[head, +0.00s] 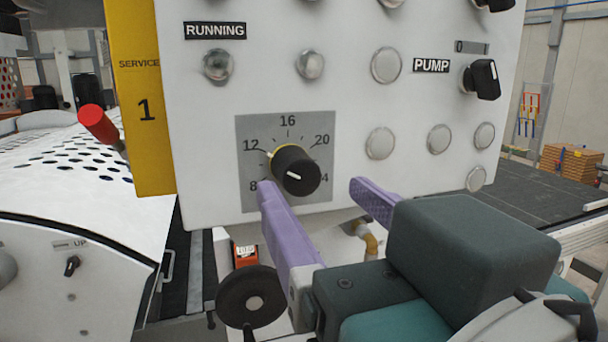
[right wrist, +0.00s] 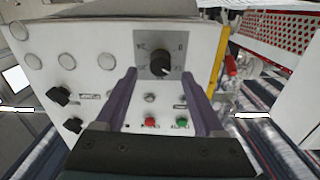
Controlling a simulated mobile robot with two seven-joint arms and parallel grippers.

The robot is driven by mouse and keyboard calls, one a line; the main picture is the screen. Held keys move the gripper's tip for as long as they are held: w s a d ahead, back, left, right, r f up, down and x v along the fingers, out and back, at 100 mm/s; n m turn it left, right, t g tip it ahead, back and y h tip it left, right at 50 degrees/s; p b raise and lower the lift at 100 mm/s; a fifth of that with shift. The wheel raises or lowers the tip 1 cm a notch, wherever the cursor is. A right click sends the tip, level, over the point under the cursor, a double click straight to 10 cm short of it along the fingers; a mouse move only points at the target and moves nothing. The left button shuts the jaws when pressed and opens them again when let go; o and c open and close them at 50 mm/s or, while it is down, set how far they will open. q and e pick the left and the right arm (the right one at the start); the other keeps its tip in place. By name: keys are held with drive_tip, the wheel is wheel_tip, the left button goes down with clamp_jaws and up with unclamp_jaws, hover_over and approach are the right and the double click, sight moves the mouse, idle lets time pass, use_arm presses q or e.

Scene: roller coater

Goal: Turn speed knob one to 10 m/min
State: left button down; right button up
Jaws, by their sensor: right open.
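The black speed knob (head: 296,170) sits on a grey dial plate (head: 258,128) marked from 8 through 12, 16 and 20, with the last number partly hidden behind the knob. In the right wrist view the knob (right wrist: 158,64) is centred just beyond the fingertips. My right gripper (head: 312,185) is open, its two purple fingers on either side of and a little below the knob, apparently not touching it. The right wrist view shows the gripper (right wrist: 159,74) empty. My left gripper is out of view.
The white control panel (head: 215,110) carries several round buttons, a RUNNING label and a black PUMP switch (head: 482,80). A yellow SERVICE strip (head: 140,100) and a red handle (head: 98,122) are at left. A black round wheel (head: 250,297) is below the panel.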

sight(304, 180)
drive_tip(key=shift+b+x, duration=0.4)
drive_tip(key=shift+x, duration=2.25)
drive_tip(key=shift+c, duration=0.3)
clamp_jaws()
